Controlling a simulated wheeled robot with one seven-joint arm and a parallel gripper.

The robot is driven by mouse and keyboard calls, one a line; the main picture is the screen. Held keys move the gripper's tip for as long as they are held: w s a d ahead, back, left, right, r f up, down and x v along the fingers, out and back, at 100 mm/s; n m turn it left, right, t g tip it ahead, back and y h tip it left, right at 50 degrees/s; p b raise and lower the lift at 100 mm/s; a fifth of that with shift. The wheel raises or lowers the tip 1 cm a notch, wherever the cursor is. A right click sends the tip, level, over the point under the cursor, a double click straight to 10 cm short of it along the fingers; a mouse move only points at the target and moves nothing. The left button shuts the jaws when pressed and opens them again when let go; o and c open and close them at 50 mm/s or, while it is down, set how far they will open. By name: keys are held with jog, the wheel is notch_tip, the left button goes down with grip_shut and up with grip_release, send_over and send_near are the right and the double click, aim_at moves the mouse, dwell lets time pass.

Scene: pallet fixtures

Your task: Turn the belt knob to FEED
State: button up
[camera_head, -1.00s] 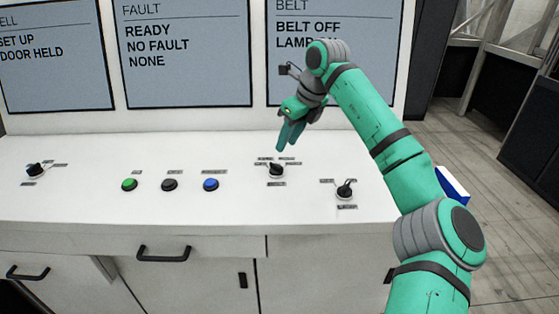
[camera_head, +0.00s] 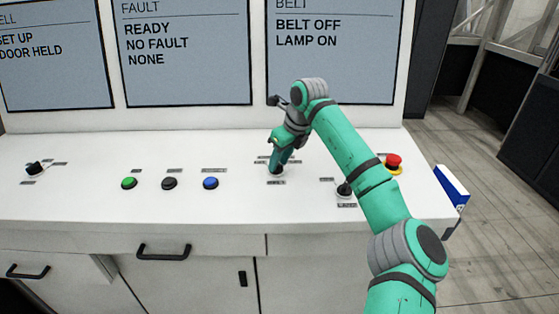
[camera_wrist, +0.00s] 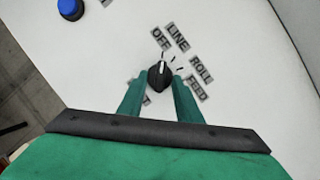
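The belt knob (camera_wrist: 158,78) is a small black rotary knob on the white console top. Its white mark points toward the OFF label (camera_wrist: 160,38). LINE (camera_wrist: 178,37), ROLL (camera_wrist: 201,69) and FEED (camera_wrist: 196,89) follow clockwise around it. My gripper (camera_wrist: 160,79) is down at the knob, one green finger on each side, with a thin gap seeming to show beside it. I cannot tell whether either finger touches it. In the head view my gripper (camera_head: 276,168) covers most of the knob. The belt screen (camera_head: 332,50) reads BELT OFF, LAMP ON.
A second black knob (camera_head: 344,189) is right of the gripper, partly behind my arm. A red emergency button (camera_head: 393,163) stands near the right edge. Green (camera_head: 129,183), black (camera_head: 169,183) and blue (camera_head: 210,183) buttons lie to the left.

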grip_shut()
jog(key=shift+m, duration=0.3)
jog(key=m, duration=0.2)
jog(key=m+t+h, duration=0.1)
jog(key=m, duration=0.1)
jog(key=a+m+h, duration=0.1)
jog(key=m, duration=0.1)
jog(key=shift+s+r, duration=0.15)
jog(key=shift+s, duration=0.05)
jog(key=m, duration=0.2)
jog(key=m+h, duration=0.2)
jog(key=m, duration=0.1)
jog(key=shift+a+m, duration=0.3)
jog(key=shift+a, duration=0.05)
jog(key=m, duration=0.2)
jog(key=m+h, duration=0.2)
jog(key=m, duration=0.1)
jog(key=shift+w+a+m+g, duration=0.25)
jog(key=shift+w+m+g, duration=0.05)
jog(key=shift+g, duration=0.1)
